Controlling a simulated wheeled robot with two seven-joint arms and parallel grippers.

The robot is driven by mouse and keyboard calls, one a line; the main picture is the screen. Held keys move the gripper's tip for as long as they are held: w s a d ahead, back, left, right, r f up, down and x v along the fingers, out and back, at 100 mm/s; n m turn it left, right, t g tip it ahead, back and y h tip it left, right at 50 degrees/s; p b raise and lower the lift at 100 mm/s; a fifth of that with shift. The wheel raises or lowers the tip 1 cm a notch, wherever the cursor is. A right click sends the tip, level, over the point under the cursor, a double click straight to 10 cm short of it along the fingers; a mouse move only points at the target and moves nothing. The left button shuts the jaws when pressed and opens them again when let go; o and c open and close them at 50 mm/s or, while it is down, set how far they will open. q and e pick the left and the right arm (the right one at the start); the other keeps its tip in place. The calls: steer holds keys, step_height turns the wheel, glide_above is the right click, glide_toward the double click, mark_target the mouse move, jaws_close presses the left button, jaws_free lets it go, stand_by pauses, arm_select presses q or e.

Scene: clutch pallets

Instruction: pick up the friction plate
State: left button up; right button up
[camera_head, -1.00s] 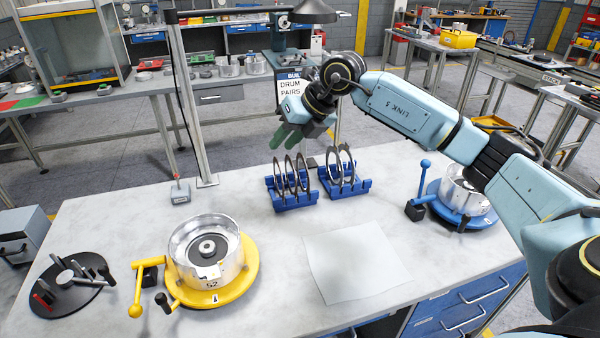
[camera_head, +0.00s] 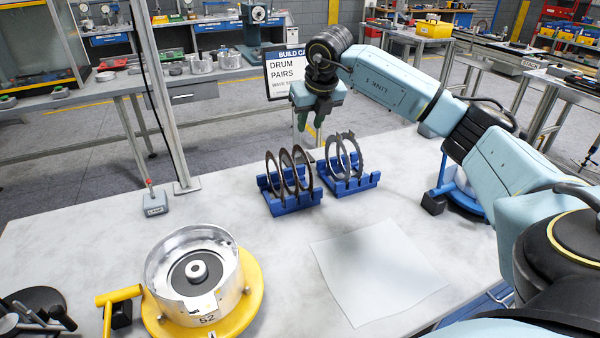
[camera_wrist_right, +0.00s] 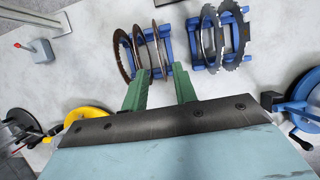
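Several thin brownish rings (camera_head: 271,172), which look like friction plates, stand upright in the left blue rack (camera_head: 285,207). Grey toothed rings (camera_head: 332,158) stand in the right blue rack (camera_head: 350,186). My right gripper (camera_head: 311,124) hangs above and behind the racks, green fingers pointing down, apart from the rings. In the right wrist view the right gripper (camera_wrist_right: 160,67) has its fingers spread with nothing gripped. The brownish rings (camera_wrist_right: 124,54) lie just beyond the fingertips there, and the toothed rings (camera_wrist_right: 219,40) are to the right. My left gripper is not in view.
A silver drum (camera_head: 160,258) sits on a yellow round base (camera_head: 252,292) with a handle at front left. A pale sheet (camera_head: 375,270) lies on the table at front right. A blue fixture (camera_head: 466,196) is partly behind my arm.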

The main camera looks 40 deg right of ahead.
mark_target(302, 148)
steer(key=shift+a+x, duration=0.15)
steer(key=shift+x, duration=2.5)
steer(key=shift+a+x, duration=0.15)
steer(key=shift+x, duration=2.5)
steer(key=shift+s, duration=0.1)
steer(key=shift+c, duration=0.5)
jaws_close()
